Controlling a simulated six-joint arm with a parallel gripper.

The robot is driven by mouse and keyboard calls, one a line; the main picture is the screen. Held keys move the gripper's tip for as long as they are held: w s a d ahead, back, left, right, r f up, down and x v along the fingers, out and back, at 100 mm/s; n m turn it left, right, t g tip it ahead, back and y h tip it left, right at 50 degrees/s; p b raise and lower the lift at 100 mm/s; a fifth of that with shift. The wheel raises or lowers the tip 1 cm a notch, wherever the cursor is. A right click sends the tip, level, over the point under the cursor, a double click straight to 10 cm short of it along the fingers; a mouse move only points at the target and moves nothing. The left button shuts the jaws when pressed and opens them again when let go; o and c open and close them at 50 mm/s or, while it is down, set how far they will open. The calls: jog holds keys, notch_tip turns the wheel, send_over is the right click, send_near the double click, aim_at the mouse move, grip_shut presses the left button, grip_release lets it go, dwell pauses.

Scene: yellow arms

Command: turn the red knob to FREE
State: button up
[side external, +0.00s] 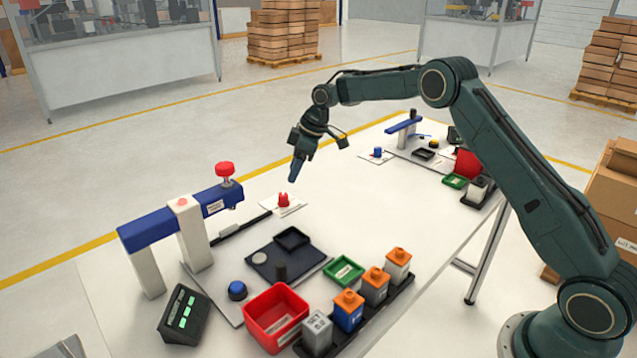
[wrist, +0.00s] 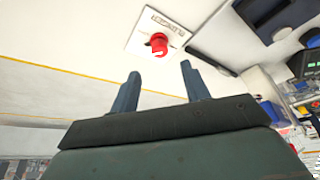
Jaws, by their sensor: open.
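A small red knob (side external: 284,199) stands on a white labelled plate (side external: 293,207) flat on the table. It also shows in the wrist view (wrist: 158,44), on its plate at the top centre; the lettering is too small to read surely. My gripper (side external: 296,174) points down above and slightly right of this knob, clear of it. In the wrist view, its two fingers (wrist: 158,82) are apart with nothing between them, and the knob lies beyond their tips. A second, larger red knob (side external: 225,169) tops the blue beam to the left.
The blue beam (side external: 160,226) on white posts stands left of the plate. A red bin (side external: 275,316), a green tray (side external: 343,271), a dark tray (side external: 292,238) and several orange-topped blocks (side external: 374,285) occupy the front. The table right of the plate is clear.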

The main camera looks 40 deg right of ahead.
aim_at(283, 194)
jog(key=x, duration=0.8)
jog(key=shift+c, duration=0.5)
jog(key=c, duration=0.9)
jog(key=shift+n, duration=0.3)
jog(key=shift+w+n+g+y, duration=0.15)
jog(key=shift+n+g+y, duration=0.3)
jog(key=shift+n, duration=0.95)
jog(key=shift+n+g, duration=0.25)
jog(key=shift+n, duration=0.35)
jog(key=o, duration=1)
